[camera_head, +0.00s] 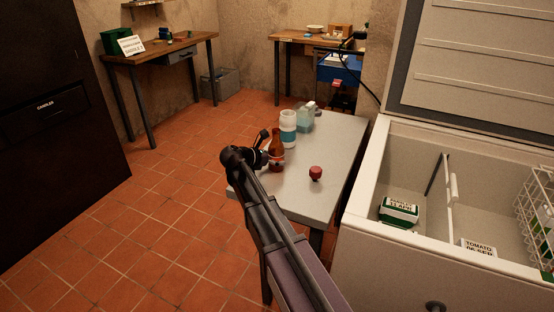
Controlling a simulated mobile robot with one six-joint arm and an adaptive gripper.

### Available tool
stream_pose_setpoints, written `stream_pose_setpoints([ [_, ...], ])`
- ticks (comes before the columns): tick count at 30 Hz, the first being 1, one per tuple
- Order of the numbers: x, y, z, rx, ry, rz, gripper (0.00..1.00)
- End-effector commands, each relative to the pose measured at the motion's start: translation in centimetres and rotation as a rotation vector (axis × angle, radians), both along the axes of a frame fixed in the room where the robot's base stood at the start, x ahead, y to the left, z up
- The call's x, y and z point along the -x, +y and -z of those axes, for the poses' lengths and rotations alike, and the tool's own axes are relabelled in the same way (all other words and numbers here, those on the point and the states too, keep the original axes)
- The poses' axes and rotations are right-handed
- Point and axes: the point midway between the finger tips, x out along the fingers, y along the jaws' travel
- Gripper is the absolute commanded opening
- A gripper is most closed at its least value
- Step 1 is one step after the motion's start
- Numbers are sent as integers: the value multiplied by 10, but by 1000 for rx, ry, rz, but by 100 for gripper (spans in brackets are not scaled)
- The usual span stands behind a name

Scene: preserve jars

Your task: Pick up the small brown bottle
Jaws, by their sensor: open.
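A small brown bottle (276,150) with a pale label stands upright on a small grey table (316,199), near its left edge. My gripper (264,145) is open at the left side of the bottle, close to its body. Part of the gripper is hidden behind my wrist, and I cannot tell whether the fingers touch the bottle.
A white and blue container (288,129) and a clear bluish bottle (305,118) stand behind the brown bottle. A small red object (315,173) is to its right. An open chest freezer (359,204) borders the table on the right. Tiled floor is clear at left.

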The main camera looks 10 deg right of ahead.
Motion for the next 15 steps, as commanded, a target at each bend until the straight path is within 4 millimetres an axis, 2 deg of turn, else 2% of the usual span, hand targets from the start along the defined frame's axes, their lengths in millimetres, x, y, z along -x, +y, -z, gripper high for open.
stream_pose_setpoints([
  [1,0,0,0,0,0,0,100],
  [9,0,0,0,0,0,0,22],
  [15,0,0,0,0,0,0,22],
])
